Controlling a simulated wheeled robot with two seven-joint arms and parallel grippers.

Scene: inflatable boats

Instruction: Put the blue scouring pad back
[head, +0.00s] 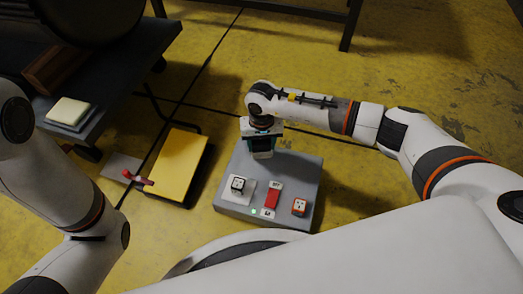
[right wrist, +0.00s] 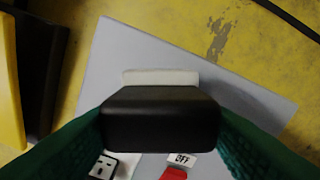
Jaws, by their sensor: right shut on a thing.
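My right gripper (head: 261,153) is over the far part of a grey box (head: 293,166) on the floor. In the right wrist view its green fingers stand on either side of a dark, nearly black block (right wrist: 160,118), and the gripper is shut on it. I cannot tell whether this block is the blue scouring pad. A pale strip (right wrist: 160,77) shows just beyond the block, above the grey surface. On the dark table at left, a cream pad (head: 68,111) lies on a blue-grey piece (head: 72,124). My left gripper is out of view.
Floor at right is clear.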

